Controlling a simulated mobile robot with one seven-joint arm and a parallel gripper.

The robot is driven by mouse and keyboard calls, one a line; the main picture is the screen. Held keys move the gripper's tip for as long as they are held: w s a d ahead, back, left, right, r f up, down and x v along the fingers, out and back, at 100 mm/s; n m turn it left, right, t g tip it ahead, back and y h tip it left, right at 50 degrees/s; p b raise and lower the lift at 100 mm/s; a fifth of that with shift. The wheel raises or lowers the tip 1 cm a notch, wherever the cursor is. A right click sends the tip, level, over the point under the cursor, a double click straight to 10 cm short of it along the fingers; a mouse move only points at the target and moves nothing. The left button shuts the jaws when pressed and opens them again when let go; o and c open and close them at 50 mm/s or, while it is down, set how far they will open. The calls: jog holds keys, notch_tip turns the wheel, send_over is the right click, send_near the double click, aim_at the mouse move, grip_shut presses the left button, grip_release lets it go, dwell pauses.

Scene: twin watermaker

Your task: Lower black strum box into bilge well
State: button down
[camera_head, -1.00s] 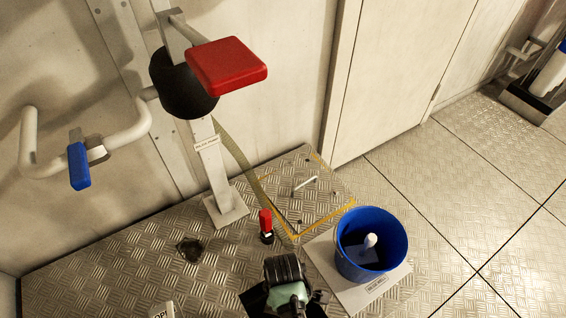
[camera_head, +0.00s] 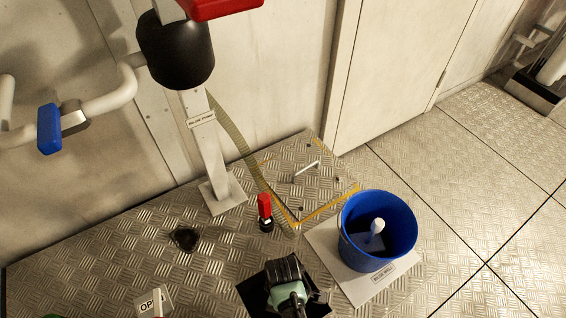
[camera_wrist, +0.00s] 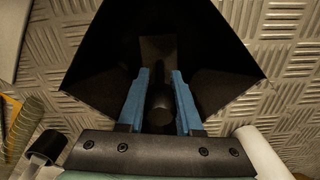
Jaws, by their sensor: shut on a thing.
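My gripper (camera_wrist: 160,105) has its blue fingers shut on a dark upright post of the black strum box (camera_wrist: 215,65), which shows as a wide black, straight-edged shape around the fingers. In the head view the black shape (camera_head: 252,291) lies just below my gripper, partly hidden by it. I cannot tell how high it is above the floor plate. A blue bucket (camera_head: 355,250) stands to the right on a pale plate (camera_head: 348,288) labelled "BILGE WELL". A white knob-topped piece (camera_head: 377,228) is inside the bucket.
A red-topped fitting (camera_head: 264,208) stands just behind my gripper. A hatch with a handle (camera_head: 306,172) and yellow edging lies beyond. A bilge pump post (camera_head: 208,150) with a hose stands at left. A dark patch (camera_head: 185,238) and an "OPEN" sign (camera_head: 152,302) are left.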

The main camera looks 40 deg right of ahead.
jog(key=shift+f+b, duration=1.8)
jog(key=shift+f, duration=1.05)
jog(key=shift+f+b, duration=0.55)
jog(key=shift+f, duration=0.25)
jog(key=c, duration=0.5)
grip_release()
jog(key=shift+r, duration=0.1)
notch_tip(320, 180, up, 13)
jog(key=p, duration=0.8)
